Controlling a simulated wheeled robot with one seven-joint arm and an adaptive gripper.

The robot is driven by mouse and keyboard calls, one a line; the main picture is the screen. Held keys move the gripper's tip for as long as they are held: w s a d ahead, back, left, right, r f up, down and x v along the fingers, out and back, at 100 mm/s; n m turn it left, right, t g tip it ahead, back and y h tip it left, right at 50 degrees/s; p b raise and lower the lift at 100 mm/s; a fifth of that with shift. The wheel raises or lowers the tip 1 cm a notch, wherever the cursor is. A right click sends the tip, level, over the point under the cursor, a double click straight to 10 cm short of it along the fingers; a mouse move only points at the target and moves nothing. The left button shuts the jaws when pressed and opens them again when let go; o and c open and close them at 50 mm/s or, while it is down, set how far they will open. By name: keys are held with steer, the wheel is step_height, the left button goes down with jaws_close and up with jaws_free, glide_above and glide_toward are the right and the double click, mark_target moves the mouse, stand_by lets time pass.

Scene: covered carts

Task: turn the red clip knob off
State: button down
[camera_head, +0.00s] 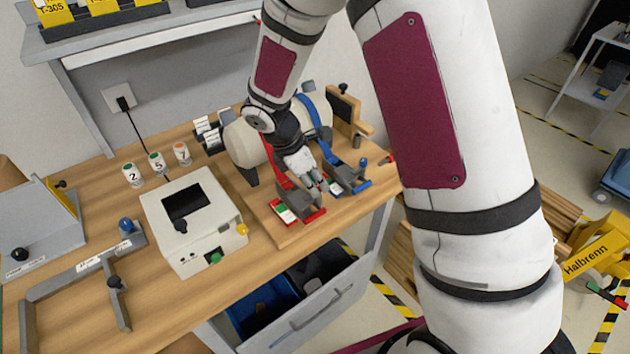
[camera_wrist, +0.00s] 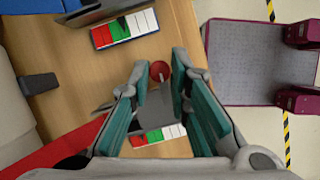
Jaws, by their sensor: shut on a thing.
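The red clip (camera_head: 310,214) stands on the wooden board, with its red strap (camera_head: 276,168) running up to the pale cylinder. Its small round red knob (camera_wrist: 160,71) shows in the wrist view between the teal fingertips of my gripper (camera_head: 320,185). The fingers are shut on the knob from both sides. The knob is hidden behind my gripper in the head view. The red clip's scale plate (camera_head: 283,212), with red, green and white fields, lies beside it. It also shows partly behind the fingers in the wrist view.
The blue clip (camera_head: 350,181) with its blue knob (camera_head: 363,162) stands close on the right. A white box (camera_head: 192,230) with a dark screen stands to the left. An open drawer (camera_head: 320,310) is below the table's front edge. The cylinder (camera_head: 243,143) is just behind my gripper.

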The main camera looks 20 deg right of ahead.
steer(key=m, duration=0.1)
steer(key=m+g+b, duration=0.1)
steer(key=m, duration=0.2)
steer(key=shift+w+g, duration=0.25)
steer(key=shift+g, duration=0.05)
steer(key=m+b, duration=0.1)
steer(key=m, duration=0.1)
steer(key=m+g+y, duration=0.1)
steer(key=m, duration=0.2)
steer(key=shift+w+d+b, duration=0.15)
steer(key=shift+b, duration=0.25)
steer(key=m+g+y, duration=0.1)
steer(key=m, duration=0.2)
steer(key=shift+d+m+y+b, duration=0.1)
steer(key=shift+m+y+b, duration=0.2)
steer(key=shift+b, duration=0.05)
steer(key=shift+d+m+g+y, duration=0.1)
steer(key=shift+m+g+y, duration=0.45)
steer(key=shift+m, duration=1.35)
steer(key=c, duration=1.5)
jaws_free()
